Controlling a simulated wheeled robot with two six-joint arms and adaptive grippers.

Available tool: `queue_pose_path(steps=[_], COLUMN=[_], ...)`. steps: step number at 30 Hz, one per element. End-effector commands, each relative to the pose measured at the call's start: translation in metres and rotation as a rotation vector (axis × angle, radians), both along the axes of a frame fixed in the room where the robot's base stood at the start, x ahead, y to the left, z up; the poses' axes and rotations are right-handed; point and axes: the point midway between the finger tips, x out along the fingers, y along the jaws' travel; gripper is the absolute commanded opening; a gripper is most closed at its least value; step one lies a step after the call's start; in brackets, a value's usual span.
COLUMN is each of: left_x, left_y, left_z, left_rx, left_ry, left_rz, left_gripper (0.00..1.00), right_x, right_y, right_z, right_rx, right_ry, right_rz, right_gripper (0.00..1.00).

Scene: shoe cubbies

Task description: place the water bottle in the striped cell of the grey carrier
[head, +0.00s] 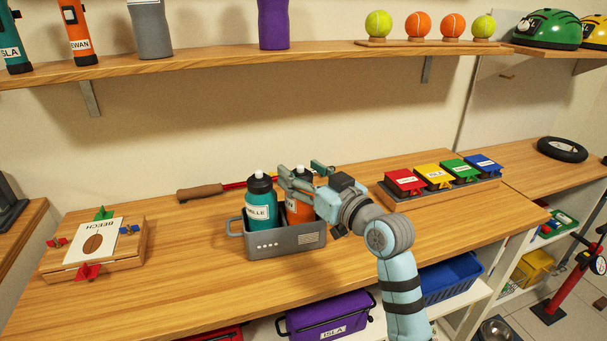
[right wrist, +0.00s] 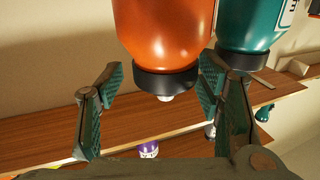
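The grey carrier (head: 285,244) stands on the wooden bench, with a dotted mark on its front left and a lined, striped patch on its front right. A teal bottle (head: 261,211) with a black cap stands upright in its left part. An orange bottle (head: 299,212) stands in the right part, above the striped patch; its base is hidden. My right gripper (head: 305,172) is at the orange bottle's top. In the right wrist view, the open fingers (right wrist: 158,85) lie either side of the orange bottle's black cap (right wrist: 165,82), with a gap at the left. My left gripper is out of view.
A brown-handled tool (head: 200,191) lies behind the carrier. A wooden block with a BEECH card (head: 92,240) is at left, a rack of coloured boxes (head: 440,186) at right. Bottles and balls stand on the shelf (head: 200,64) above. The bench front is clear.

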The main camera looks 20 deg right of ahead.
Motion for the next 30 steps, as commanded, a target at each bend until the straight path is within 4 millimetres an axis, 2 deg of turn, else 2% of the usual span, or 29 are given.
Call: queue_pose_path(steps=[11,14,24,30], left_x=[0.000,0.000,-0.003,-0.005], left_y=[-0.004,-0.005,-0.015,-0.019], left_z=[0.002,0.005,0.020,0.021], left_rx=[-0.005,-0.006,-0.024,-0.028], left_ry=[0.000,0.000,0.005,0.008], left_rz=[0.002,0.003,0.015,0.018], left_gripper=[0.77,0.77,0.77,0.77], right_x=[-0.006,-0.019,-0.097,-0.112], right_y=[-0.003,-0.009,-0.040,-0.044], right_z=[0.000,0.001,0.000,0.000], right_rx=[-0.002,-0.003,-0.008,-0.001], right_ry=[0.000,0.000,0.001,-0.002], right_rz=[-0.002,-0.003,-0.003,0.002], right_gripper=[0.63,0.63,0.63,0.63])
